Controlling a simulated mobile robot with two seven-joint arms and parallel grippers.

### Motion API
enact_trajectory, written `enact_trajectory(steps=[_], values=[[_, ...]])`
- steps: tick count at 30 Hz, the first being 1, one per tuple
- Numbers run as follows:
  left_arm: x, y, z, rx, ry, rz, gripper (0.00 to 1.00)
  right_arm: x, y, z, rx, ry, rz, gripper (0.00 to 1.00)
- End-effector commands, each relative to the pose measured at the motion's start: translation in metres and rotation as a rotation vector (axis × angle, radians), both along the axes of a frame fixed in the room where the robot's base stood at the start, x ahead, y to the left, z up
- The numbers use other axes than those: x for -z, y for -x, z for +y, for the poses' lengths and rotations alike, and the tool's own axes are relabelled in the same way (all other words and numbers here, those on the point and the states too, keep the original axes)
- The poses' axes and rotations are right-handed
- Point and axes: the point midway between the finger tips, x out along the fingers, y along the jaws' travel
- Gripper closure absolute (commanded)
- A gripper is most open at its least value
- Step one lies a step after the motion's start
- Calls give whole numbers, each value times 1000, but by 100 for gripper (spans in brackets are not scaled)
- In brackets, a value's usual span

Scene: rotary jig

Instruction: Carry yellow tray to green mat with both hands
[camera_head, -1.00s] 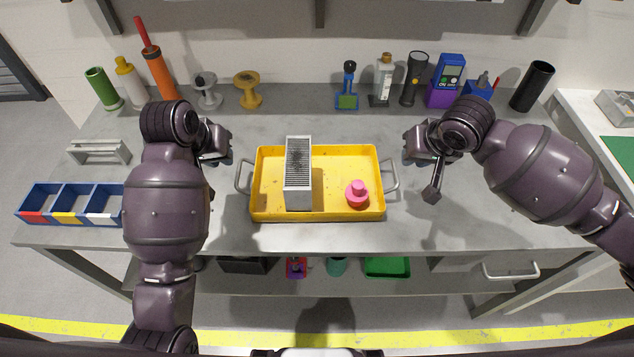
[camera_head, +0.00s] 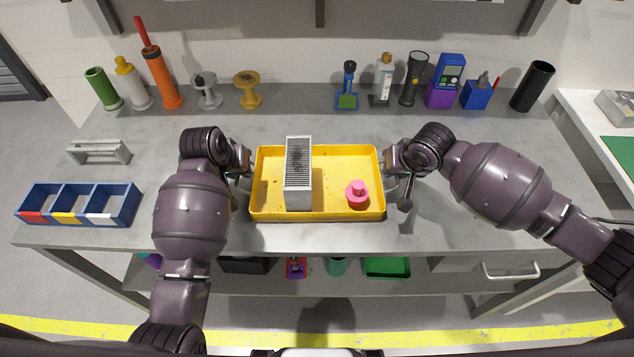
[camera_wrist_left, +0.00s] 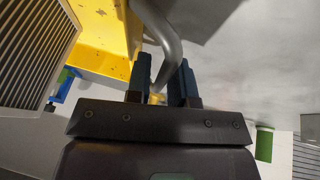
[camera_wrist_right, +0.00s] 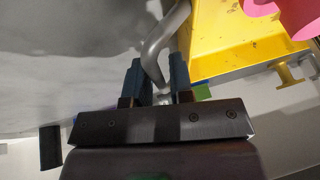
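The yellow tray (camera_head: 335,170) sits flat on the grey workbench with a grey ribbed block (camera_head: 298,185) and a pink knobbed piece (camera_head: 357,194) in it. My left gripper (camera_head: 243,172) is at the tray's left handle. In the left wrist view that grey handle (camera_wrist_left: 165,40) passes between the two fingers (camera_wrist_left: 160,85), with gaps showing. My right gripper (camera_head: 396,172) is at the right handle. In the right wrist view the handle (camera_wrist_right: 160,42) lies between the open fingers (camera_wrist_right: 157,82). The green mat (camera_head: 622,152) lies on the white side table at the right edge, partly cut off.
A blue three-part bin (camera_head: 80,212) and a grey bracket (camera_head: 98,151) are at left. Spools, bottles and tools line the back, including an orange cylinder (camera_head: 160,80) and a black cup (camera_head: 532,86). A grey container (camera_head: 615,106) stands behind the mat. The bench's right side is fairly clear.

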Motion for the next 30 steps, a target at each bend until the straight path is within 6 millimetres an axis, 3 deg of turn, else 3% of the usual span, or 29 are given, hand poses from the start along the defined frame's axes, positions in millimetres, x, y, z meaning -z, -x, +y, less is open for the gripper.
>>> enact_trajectory(steps=[4, 9, 30], values=[[0, 0, 0, 0, 0, 0, 79, 0, 0, 0, 0, 0, 0, 79], [0, 0, 0, 0, 0, 0, 100, 0, 0, 0, 0, 0, 0, 100], [-11, -1, 0, 0, 0, -5, 100, -10, -1, -1, 1, 1, -4, 100]])
